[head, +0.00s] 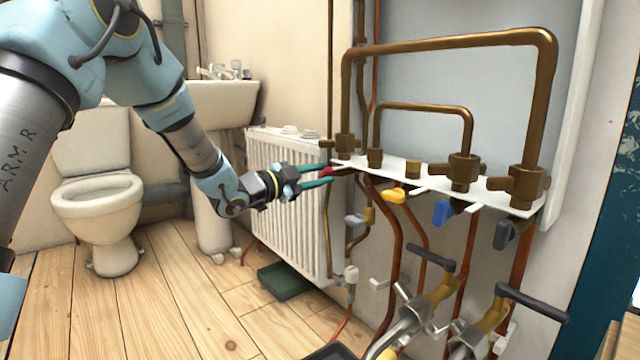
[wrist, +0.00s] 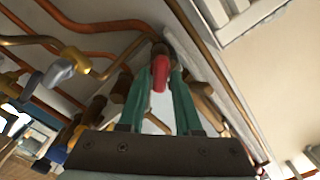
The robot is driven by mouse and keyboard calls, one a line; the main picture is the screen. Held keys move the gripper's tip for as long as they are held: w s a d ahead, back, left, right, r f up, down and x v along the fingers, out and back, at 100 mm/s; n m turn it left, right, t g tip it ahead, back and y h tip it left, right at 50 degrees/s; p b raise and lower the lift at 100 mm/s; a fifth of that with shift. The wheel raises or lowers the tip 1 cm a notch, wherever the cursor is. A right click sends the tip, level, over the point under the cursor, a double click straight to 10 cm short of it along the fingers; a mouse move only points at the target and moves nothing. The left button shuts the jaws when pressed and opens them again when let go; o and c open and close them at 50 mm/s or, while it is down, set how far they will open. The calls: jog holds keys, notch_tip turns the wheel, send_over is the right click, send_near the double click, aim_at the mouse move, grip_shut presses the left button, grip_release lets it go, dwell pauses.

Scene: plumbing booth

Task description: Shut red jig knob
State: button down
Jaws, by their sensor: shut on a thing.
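The red knob (head: 326,171) sits under the left end of the white jig plate (head: 525,208), below the leftmost brass fitting. My gripper (head: 322,175) reaches it from the left, with its green fingers on either side of it. In the wrist view the red knob (wrist: 160,72) lies between the fingertips of my gripper (wrist: 161,80), which are shut on it. The knob points back toward the wrist camera there. The valve body behind the knob is partly hidden.
Yellow (head: 396,196), blue (head: 442,212) and dark grey (head: 506,234) knobs hang along the same plate. A white radiator (head: 290,195) stands close behind my gripper. Copper pipes (head: 397,260) run below the plate. A green tray (head: 284,281) lies on the wooden floor.

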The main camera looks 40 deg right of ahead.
jog(key=m+b, duration=0.2)
jog(key=m, duration=0.1)
jog(key=m+b, duration=0.2)
jog(key=b, duration=0.1)
jog(key=m+b, duration=0.2)
jog(key=m, duration=0.1)
jog(key=shift+s+f+m+b, duration=0.1)
jog(key=shift+f+m+b, duration=0.15)
jog(key=shift+m+b, duration=0.05)
dwell(0.4)
jog(key=c, duration=0.8)
grip_release()
jog(key=shift+r, duration=0.1)
